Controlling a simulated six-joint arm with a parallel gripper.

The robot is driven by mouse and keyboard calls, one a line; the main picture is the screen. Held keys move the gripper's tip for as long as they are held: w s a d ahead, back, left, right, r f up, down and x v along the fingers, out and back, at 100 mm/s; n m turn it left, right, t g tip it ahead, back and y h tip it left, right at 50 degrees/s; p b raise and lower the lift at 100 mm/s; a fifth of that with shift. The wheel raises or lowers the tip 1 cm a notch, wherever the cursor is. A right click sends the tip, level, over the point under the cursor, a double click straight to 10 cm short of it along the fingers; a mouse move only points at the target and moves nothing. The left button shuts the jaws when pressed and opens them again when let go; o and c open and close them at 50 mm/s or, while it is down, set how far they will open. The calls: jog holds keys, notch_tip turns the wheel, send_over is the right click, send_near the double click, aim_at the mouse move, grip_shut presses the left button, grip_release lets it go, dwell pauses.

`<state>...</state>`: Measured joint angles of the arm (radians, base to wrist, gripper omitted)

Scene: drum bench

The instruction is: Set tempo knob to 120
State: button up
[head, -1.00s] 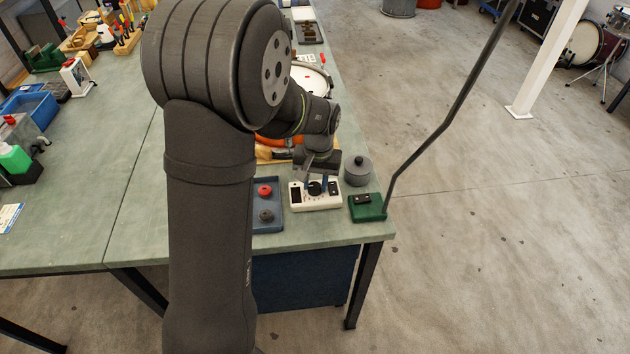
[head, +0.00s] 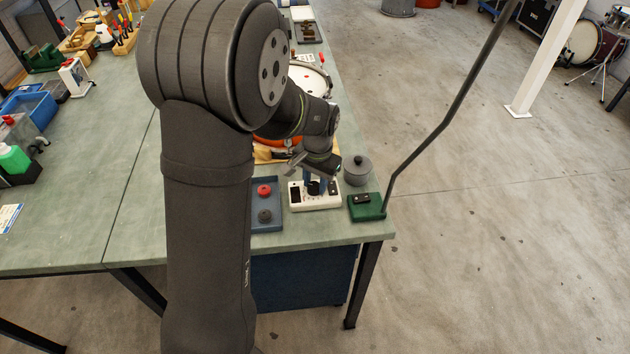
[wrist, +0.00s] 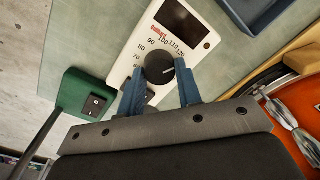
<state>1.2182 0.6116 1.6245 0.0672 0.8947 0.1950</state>
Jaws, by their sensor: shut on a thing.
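The tempo unit is a white box (head: 325,205) near the front right corner of the bench. In the wrist view its white panel (wrist: 130,62) has a dark display and printed numbers from 70 to 120 around a black knob (wrist: 157,64). The knob's pale pointer mark is on its right side, towards the 120 end; its exact reading cannot be told. My gripper (wrist: 162,82) is shut on the knob, with one blue finger on each side. In the head view my gripper (head: 316,186) is above the box and partly hides the knob.
A green switch box (head: 367,212) with a bent dark rod stands right of the white box. A grey lidded pot (head: 357,171) is behind it. A blue tray (head: 268,226) with red and dark knobs lies to the left. An orange drum (wrist: 300,112) is close by.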

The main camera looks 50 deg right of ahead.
aim_at(318, 186)
jog(key=o, duration=0.7)
jog(key=shift+r, duration=0.15)
notch_tip(318, 186, up, 17)
jog(key=shift+s, duration=0.45)
jog(key=f, duration=1.1)
jog(key=w+f, duration=0.1)
jog(key=f, duration=0.5)
jog(key=shift+f, duration=0.15)
